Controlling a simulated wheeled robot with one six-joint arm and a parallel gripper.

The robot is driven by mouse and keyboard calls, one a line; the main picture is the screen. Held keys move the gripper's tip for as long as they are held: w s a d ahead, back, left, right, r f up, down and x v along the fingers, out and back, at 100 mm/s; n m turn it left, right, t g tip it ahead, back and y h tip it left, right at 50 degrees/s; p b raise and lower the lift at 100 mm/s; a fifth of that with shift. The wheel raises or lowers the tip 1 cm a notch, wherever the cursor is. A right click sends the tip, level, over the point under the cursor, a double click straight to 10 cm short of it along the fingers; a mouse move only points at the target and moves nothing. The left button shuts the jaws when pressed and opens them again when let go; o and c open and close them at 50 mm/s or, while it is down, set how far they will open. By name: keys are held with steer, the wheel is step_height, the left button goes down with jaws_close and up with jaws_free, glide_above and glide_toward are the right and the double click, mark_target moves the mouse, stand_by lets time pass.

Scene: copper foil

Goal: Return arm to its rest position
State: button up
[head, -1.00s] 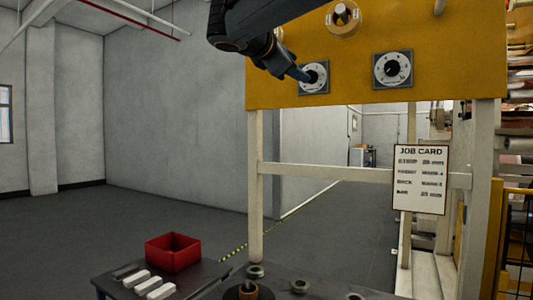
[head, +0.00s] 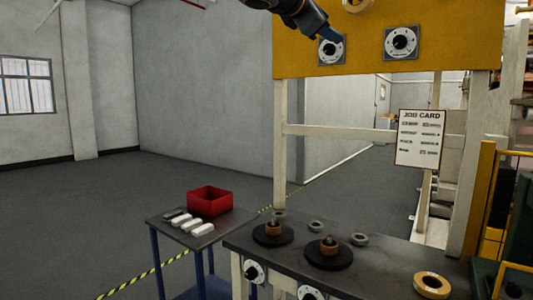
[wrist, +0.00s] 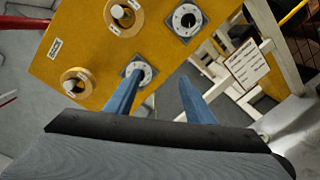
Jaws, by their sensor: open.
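My gripper (head: 330,37) is at the top of the head view, in front of the yellow panel (head: 375,65), near its left dial (head: 331,50). In the wrist view its two blue fingers (wrist: 155,88) are spread apart with nothing between them. The left finger overlaps a dial (wrist: 139,74) in that view; I cannot tell whether it touches. A second dial (head: 401,42) sits to the right on the panel. The upper part of my arm is cut off by the top of the head view.
A bench (head: 385,287) with black discs and several rings stands below the panel. A small table (head: 170,238) holds a red bin (head: 209,200) and several pale blocks. A job card (head: 420,138) hangs on the frame. The floor (head: 100,200) at left is clear.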

steer(key=s+d+f+m+g+y, duration=0.2)
steer(key=f+g, duration=0.1)
steer(key=f, duration=1)
steer(key=s+d+f+m+g+y, duration=0.1)
steer(key=s+f+g+y, duration=0.1)
steer(key=f, duration=1)
steer(key=s+d+f+m+g+y, duration=0.1)
steer(key=d+f+m+g, duration=0.15)
steer(key=f, duration=1.05)
steer(key=s+a+f+m+g+y+p, duration=0.1)
steer(key=s+f+m+g+y, duration=0.5)
steer(key=s+f, duration=1.8)
steer(key=f+m, duration=0.1)
steer(key=m, duration=0.5)
steer(key=shift+s, duration=0.35)
